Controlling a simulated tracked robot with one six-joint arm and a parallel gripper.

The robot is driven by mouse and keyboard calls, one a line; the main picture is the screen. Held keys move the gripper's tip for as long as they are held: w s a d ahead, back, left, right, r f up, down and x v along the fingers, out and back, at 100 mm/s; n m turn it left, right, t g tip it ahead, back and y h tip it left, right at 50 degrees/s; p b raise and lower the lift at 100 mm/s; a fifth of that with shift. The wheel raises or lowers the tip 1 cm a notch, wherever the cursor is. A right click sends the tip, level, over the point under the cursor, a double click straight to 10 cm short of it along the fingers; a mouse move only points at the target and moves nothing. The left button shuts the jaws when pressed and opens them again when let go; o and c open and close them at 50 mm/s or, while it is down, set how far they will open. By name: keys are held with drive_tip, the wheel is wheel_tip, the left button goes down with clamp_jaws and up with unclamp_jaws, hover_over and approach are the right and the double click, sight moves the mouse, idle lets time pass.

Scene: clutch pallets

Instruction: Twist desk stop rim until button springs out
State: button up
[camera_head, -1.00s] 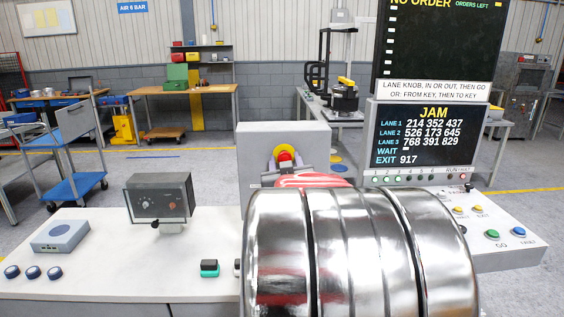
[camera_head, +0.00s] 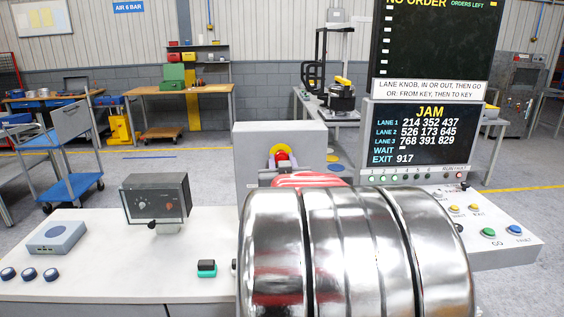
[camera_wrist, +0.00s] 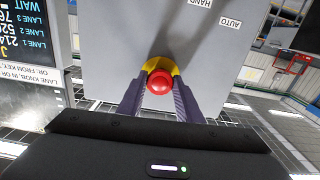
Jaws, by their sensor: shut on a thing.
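The desk stop is a red button (camera_head: 281,154) with a yellow rim, on the front of a grey box (camera_head: 262,136) in the head view. In the wrist view the red button (camera_wrist: 159,82) faces the camera, with the yellow rim (camera_wrist: 161,63) showing above it. My gripper (camera_wrist: 160,76) is shut on the rim, one finger on each side of the red button. In the head view my shiny arm link covers the lower middle, and the fingers are mostly hidden. I cannot tell whether the button is pressed in or out.
A display reading JAM (camera_head: 424,137) stands right of the box. A panel with a green button (camera_head: 488,232) and other buttons lies at the right. A dark control box (camera_head: 155,199) and blue-grey unit (camera_head: 59,238) sit on the white desk (camera_head: 100,275). HAND and AUTO labels mark the box.

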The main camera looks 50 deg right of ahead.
drive_tip(key=m, duration=0.6)
idle(0.5)
drive_tip(key=o, duration=1)
drive_tip(key=shift+o, duration=0.2)
drive_tip(key=shift+a, duration=0.1)
